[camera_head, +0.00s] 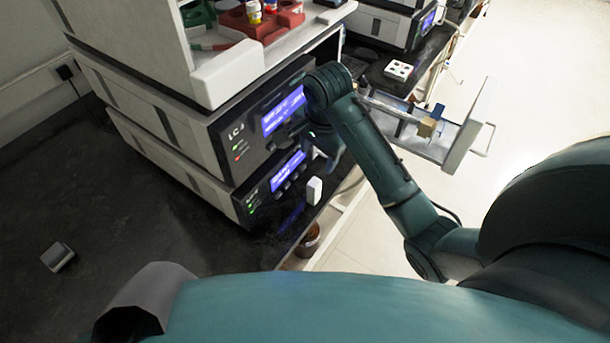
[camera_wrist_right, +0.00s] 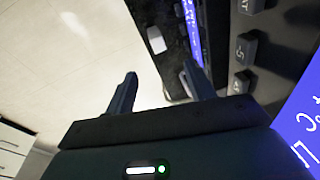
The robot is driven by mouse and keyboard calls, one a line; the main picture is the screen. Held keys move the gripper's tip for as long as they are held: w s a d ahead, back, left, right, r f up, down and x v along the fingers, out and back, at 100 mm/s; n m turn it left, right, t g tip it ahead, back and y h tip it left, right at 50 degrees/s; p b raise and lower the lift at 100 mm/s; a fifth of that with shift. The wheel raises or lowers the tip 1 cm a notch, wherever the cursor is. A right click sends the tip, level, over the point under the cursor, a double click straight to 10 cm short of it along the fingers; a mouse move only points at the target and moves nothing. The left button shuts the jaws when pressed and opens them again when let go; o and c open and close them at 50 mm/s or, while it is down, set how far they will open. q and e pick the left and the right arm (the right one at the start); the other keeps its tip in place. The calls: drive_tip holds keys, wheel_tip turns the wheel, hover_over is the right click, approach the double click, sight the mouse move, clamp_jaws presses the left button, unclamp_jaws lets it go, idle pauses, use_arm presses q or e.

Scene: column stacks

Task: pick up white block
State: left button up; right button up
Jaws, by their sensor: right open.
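The white block (camera_head: 314,190) stands upright on the dark bench, near its edge and in front of the stacked instruments. It also shows in the right wrist view (camera_wrist_right: 156,40), beyond the fingertips and near the dark edge. My right gripper (camera_wrist_right: 160,78) is open, with nothing between its fingers. In the head view my right gripper (camera_head: 331,146) is in front of the instrument panels, above and apart from the block, partly hidden by its own arm. My left gripper is not in view.
Stacked instruments with lit screens (camera_head: 283,112) stand close beside my right gripper. An open drawer (camera_head: 462,148) with small items juts out beyond my right arm. A brown jar (camera_head: 308,241) is below the bench edge. A small grey block (camera_head: 57,257) lies on the dark surface at left.

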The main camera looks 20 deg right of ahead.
sight(315, 183)
drive_tip(key=f, duration=0.8)
drive_tip(key=shift+w+d+f, duration=0.15)
drive_tip(key=shift+w, duration=0.2)
drive_tip(key=shift+w+f, duration=0.2)
drive_tip(key=shift+f, duration=0.95)
drive_tip(key=shift+w+f, duration=0.2)
drive_tip(key=shift+f, duration=0.9)
drive_tip(key=c, duration=1)
drive_tip(key=shift+o, duration=0.2)
drive_tip(key=shift+r, duration=0.1)
